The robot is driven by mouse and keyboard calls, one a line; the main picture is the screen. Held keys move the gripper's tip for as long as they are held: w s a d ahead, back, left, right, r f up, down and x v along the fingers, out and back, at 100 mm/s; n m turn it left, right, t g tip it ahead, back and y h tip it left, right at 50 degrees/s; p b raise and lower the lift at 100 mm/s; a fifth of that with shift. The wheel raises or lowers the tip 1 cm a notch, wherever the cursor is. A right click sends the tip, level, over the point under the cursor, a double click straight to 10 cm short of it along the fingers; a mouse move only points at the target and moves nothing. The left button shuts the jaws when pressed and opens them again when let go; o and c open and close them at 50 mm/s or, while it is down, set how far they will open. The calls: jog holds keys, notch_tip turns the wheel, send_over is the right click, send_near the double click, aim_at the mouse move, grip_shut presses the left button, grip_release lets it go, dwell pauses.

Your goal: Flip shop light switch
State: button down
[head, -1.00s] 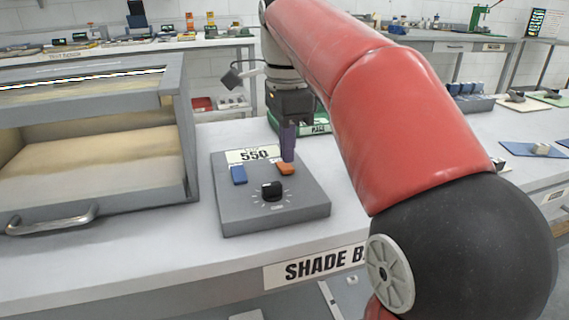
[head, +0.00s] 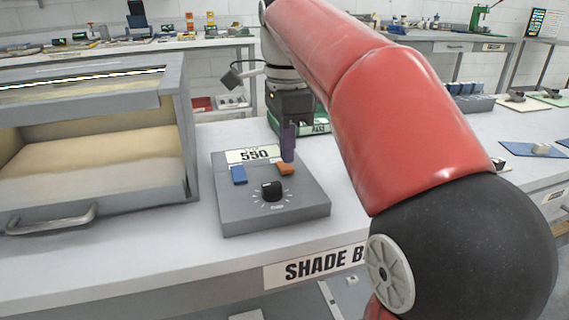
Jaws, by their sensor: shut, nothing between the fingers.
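A grey control box (head: 233,216) stands on the white bench. It carries a blue rocker switch (head: 239,175) on the left, an orange rocker switch (head: 285,169) on the right and a black knob (head: 271,190) in front. A plate reading 550 (head: 254,154) is at its back. No label naming a shop light is readable. My gripper (head: 288,158) points down with its purple fingers shut and empty. Its tips are right at the back edge of the orange switch; I cannot tell whether they touch it.
A cabinet with a tan interior (head: 90,155) and a front handle (head: 52,219) stands close to the left of the box. A green tray (head: 319,128) lies behind my gripper. My red arm covers the right middle. Benches with tools line the back.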

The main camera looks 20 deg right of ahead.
aim_at(287, 168)
jog(key=shift+f+b, duration=0.6)
jog(key=shift+f, duration=0.3)
dwell(0.4)
notch_tip(287, 168, up, 5)
jog(key=p, duration=0.4)
jog(key=shift+p, duration=0.35)
jog(key=shift+r, duration=1)
jog(key=shift+s, duration=0.1)
